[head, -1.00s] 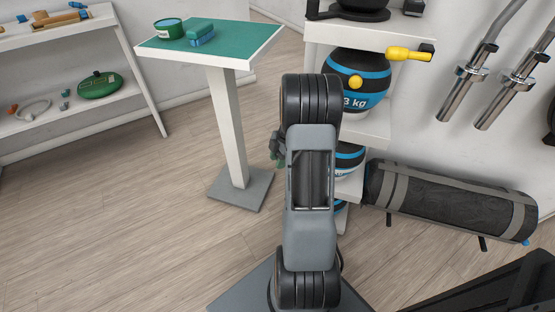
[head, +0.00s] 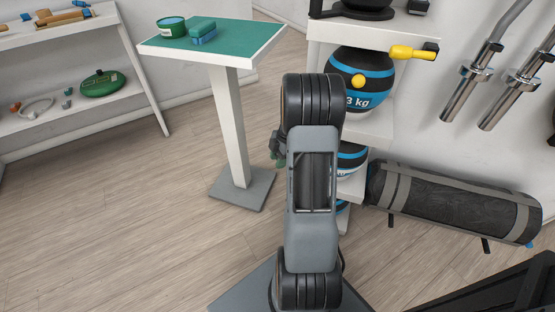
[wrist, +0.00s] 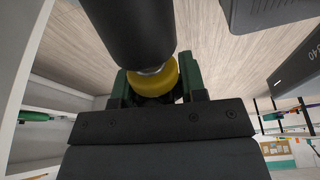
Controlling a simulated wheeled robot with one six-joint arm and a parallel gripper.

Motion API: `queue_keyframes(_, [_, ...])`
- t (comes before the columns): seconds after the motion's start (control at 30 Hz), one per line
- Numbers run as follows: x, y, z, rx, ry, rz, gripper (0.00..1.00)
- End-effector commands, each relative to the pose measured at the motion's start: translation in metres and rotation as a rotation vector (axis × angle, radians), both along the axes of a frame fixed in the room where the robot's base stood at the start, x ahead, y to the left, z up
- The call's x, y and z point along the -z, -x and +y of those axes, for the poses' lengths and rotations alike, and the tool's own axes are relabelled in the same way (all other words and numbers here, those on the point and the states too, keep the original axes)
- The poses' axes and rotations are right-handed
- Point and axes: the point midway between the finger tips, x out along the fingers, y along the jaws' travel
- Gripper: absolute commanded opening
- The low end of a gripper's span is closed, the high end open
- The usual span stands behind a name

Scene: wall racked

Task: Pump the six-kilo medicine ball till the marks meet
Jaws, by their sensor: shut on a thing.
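My gripper (wrist: 158,88) has green fingers shut on a round yellow part (wrist: 153,80) in the wrist view. A dark cylinder (wrist: 130,30) with a metallic collar meets that yellow part. In the head view the gripper (head: 278,150) is mostly hidden behind my arm, left of the white rack. A black and blue ball (head: 362,80) marked 3 kg, with a yellow knob, sits on an upper shelf. Another black and blue ball (head: 352,158) sits lower, partly hidden by my arm, its label unreadable. No six-kilo label or meeting marks can be made out.
A yellow-handled item (head: 412,53) sticks out at the rack's upper shelf. A green-topped stand (head: 232,105) holds a tin and a green-blue block. A strapped dark roll (head: 455,203) lies right of the rack. Open floor (head: 130,215) lies to the left.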

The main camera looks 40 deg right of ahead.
Motion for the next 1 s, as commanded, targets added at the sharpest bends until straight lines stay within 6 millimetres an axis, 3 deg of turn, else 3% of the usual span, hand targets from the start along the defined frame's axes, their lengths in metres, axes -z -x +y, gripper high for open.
queue_keyframes(1.0, [0.0013, 0.0008, -0.0047, 0.000, 0.000, 0.000, 0.02])
